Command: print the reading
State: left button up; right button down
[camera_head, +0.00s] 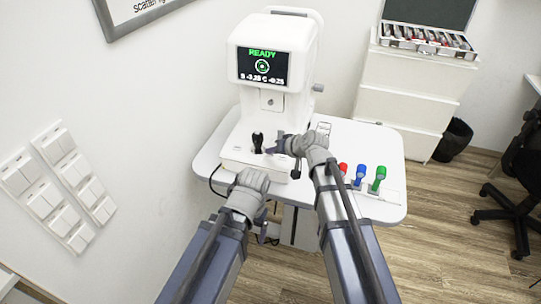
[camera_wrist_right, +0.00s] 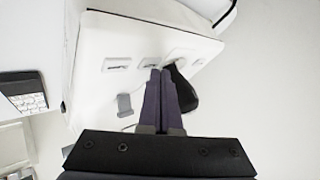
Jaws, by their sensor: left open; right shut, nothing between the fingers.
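The white eye-test machine (camera_head: 275,95) stands on a white table. Its screen (camera_head: 262,66) shows "READY" in green, a round target and "S -3.25 C -0.25". A black joystick (camera_head: 258,142) stands upright on its base; a black shape that appears to be it shows in the right wrist view (camera_wrist_right: 186,92), beside the fingertips. My right gripper (camera_head: 272,149) is shut and empty over the base, just right of the joystick; its fingers (camera_wrist_right: 160,80) point at small rectangular fittings (camera_wrist_right: 117,63) on a white surface. Contact cannot be told. My left gripper (camera_head: 265,226) is open and empty, low by the table's front edge.
Red (camera_head: 343,168), blue (camera_head: 361,174) and green (camera_head: 379,174) handled tools stand right of my right arm on the table (camera_head: 385,146). A white drawer cabinet (camera_head: 405,90) carries an open lens case (camera_head: 428,40). Wall switches (camera_head: 60,185) are at left.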

jog(key=shift+f+b, duration=0.3)
jog(key=shift+b, duration=0.05)
jog(key=shift+r, duration=0.1)
dwell(0.5)
jog(key=shift+r+p, duration=0.65)
jog(key=shift+p, duration=0.15)
jog(key=r+p, duration=0.5)
jog(key=shift+s+a, duration=0.15)
jog(key=shift+s, duration=0.25)
dwell(0.3)
